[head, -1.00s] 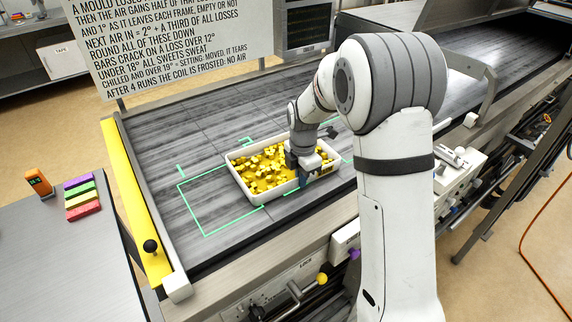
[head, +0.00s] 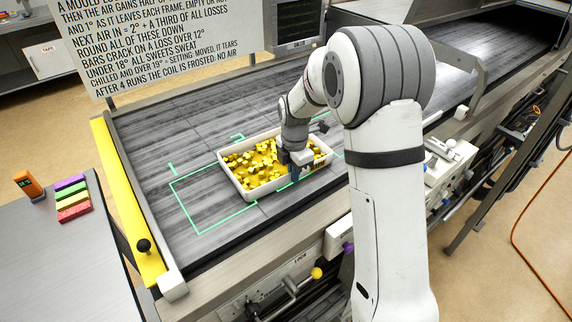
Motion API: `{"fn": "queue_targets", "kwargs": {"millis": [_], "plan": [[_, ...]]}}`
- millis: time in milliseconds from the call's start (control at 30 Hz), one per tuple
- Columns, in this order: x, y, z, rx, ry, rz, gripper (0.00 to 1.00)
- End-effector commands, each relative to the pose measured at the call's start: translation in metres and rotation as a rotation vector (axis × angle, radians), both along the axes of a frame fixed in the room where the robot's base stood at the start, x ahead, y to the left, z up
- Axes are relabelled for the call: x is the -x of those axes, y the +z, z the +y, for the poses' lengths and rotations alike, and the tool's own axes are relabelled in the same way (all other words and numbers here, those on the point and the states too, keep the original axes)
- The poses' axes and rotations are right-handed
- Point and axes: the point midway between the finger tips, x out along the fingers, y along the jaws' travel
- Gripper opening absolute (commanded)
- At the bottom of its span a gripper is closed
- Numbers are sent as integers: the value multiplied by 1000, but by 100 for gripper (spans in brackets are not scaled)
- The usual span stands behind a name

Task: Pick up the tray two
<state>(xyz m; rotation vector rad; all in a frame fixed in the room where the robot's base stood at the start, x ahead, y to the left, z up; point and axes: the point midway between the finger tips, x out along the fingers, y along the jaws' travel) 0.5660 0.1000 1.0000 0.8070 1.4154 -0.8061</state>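A white, shallow rectangular tray (head: 238,187) full of yellow pieces lies on the dark belt, in the middle of the head view. It overlaps green outlines (head: 199,232) marked on the belt. No number on the tray is readable. My gripper (head: 297,168) points down at the tray's near long side, right of its middle. Its fingers are small and partly hidden, so I cannot tell whether they are open or closed on the tray's rim.
A yellow bar (head: 128,205) with a black knob edges the belt at left. A sign (head: 165,45) and a monitor (head: 297,25) stand behind. A side table (head: 60,265) holds an orange device (head: 30,184) and coloured blocks (head: 73,198). The belt left of the tray is clear.

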Motion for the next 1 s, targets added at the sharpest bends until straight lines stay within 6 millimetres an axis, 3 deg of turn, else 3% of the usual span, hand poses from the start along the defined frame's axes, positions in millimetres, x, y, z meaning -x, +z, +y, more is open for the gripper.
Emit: {"fn": "queue_targets", "kwargs": {"millis": [167,600,1000], "plan": [[-2,15,0,-1,0,-8,0],[-1,89,0,-1,1,-5,0],[0,101,0,0,1,-2,0]]}}
